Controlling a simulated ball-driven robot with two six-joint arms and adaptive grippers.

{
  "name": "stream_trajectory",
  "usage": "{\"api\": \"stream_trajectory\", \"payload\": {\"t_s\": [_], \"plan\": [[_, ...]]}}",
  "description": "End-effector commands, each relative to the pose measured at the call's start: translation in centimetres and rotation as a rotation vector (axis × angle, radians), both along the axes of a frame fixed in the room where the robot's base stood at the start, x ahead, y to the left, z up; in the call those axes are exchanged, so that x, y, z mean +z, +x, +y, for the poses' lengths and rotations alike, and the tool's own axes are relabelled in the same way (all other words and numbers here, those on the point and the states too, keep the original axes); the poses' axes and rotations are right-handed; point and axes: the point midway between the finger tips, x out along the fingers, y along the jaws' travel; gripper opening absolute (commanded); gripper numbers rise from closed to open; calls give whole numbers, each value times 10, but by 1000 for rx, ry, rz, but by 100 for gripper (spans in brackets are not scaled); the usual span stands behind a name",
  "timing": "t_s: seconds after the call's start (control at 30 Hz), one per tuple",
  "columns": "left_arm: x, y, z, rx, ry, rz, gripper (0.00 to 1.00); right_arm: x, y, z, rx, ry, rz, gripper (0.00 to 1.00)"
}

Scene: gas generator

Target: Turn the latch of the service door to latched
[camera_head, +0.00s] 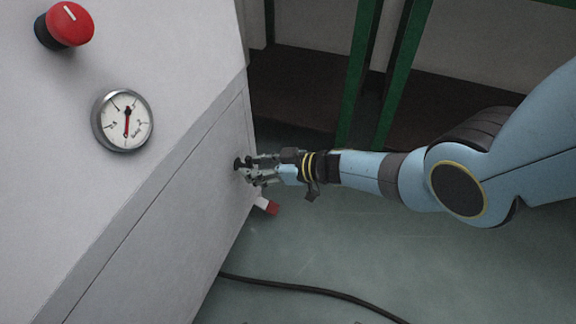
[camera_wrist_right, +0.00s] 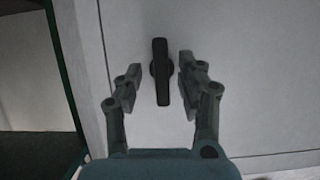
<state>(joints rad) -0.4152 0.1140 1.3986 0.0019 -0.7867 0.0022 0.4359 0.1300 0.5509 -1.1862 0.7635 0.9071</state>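The service door (camera_head: 165,225) is a light grey panel on the side of the white cabinet. Its latch is a small black handle (camera_head: 239,163) near the door's edge. In the right wrist view the latch (camera_wrist_right: 160,72) is a black bar on a round base, standing nearly upright in the picture. My right gripper (camera_wrist_right: 160,82) is open, with one finger on each side of the bar and a visible gap at both. In the head view the right gripper (camera_head: 250,169) is right at the latch and partly covers it. My left gripper is not in view.
A red knob (camera_head: 70,24) and a round gauge (camera_head: 123,121) are on the cabinet's face. A red-tipped white part (camera_head: 267,205) sticks out below the gripper. A black cable (camera_head: 300,288) lies on the floor. Green posts (camera_head: 360,70) stand behind.

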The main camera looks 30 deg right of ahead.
Motion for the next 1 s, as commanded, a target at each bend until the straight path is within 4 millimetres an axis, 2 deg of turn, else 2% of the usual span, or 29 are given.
{"api": "stream_trajectory", "payload": {"t_s": [0.1, 0.4, 0.57, 1.0], "plan": [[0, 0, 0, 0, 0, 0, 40, 6, -10, -5, 1, -4, -2, 38], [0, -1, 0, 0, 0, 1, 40, 27, -52, -38, 1, -4, 1, 38], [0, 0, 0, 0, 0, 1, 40, 36, -67, -51, 0, -3, 2, 38], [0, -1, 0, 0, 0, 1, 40, 40, -73, -56, -1, -1, 1, 38]]}}
